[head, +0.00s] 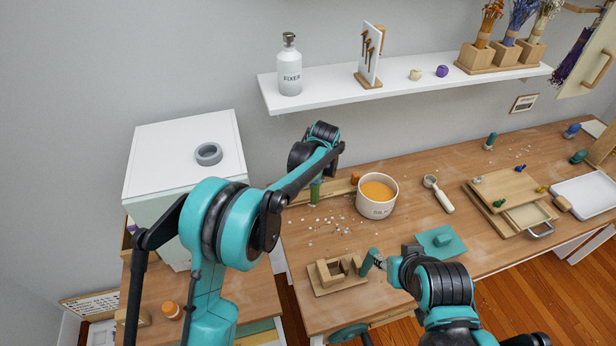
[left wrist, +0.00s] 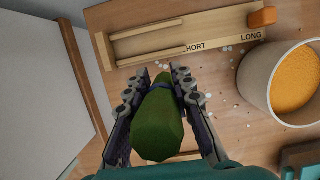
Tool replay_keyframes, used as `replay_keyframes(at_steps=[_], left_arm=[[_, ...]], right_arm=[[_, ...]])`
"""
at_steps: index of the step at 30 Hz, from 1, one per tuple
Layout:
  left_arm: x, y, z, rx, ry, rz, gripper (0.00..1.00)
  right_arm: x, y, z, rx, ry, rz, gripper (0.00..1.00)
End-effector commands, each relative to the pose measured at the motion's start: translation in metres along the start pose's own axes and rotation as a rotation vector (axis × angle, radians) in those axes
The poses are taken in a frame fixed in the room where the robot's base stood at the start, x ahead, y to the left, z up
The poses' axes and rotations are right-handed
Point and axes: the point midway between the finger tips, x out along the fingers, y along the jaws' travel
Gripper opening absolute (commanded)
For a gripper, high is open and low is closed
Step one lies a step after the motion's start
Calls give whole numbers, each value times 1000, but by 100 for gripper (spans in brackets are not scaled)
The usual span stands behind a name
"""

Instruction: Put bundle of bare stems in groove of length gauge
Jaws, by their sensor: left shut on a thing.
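In the head view the bundle (head: 315,192) hangs below my left wrist, which hides most of the gripper. The length gauge (left wrist: 215,46) is a pale wooden board with a long groove, SHORT and LONG marks and an orange block at one end. My right gripper (head: 378,262) is low beside a wooden fixture.
A white cup of orange grains (head: 378,205) stands close to the gauge. Pale bits are scattered on the bench. A wooden fixture (head: 338,284), a teal mat (head: 428,234) and a scoop (head: 440,195) lie nearby. A white cabinet (head: 165,165) stands at the left.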

Motion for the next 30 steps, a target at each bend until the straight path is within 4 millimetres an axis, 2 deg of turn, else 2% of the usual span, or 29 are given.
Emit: replay_keyframes(at_steps=[3, 6, 14, 18, 21, 30], left_arm=[[11, 0, 29, -2, 0, 0, 0], [16, 0, 45, 0, 0, -1, 0], [21, 1, 65, -1, 0, -1, 0], [45, 0, 58, 0, 0, -1, 0], [55, 0, 54, 0, 0, -1, 0], [55, 0, 54, 0, 0, -1, 0]], right_arm=[[5, 0, 4, 0, 0, 0, 40], [7, 0, 5, 0, 0, 0, 40], [9, 0, 6, 0, 0, 0, 40], [19, 0, 14, 0, 0, 0, 40], [22, 0, 16, 0, 0, 0, 40], [22, 0, 15, 0, 0, 0, 40]])
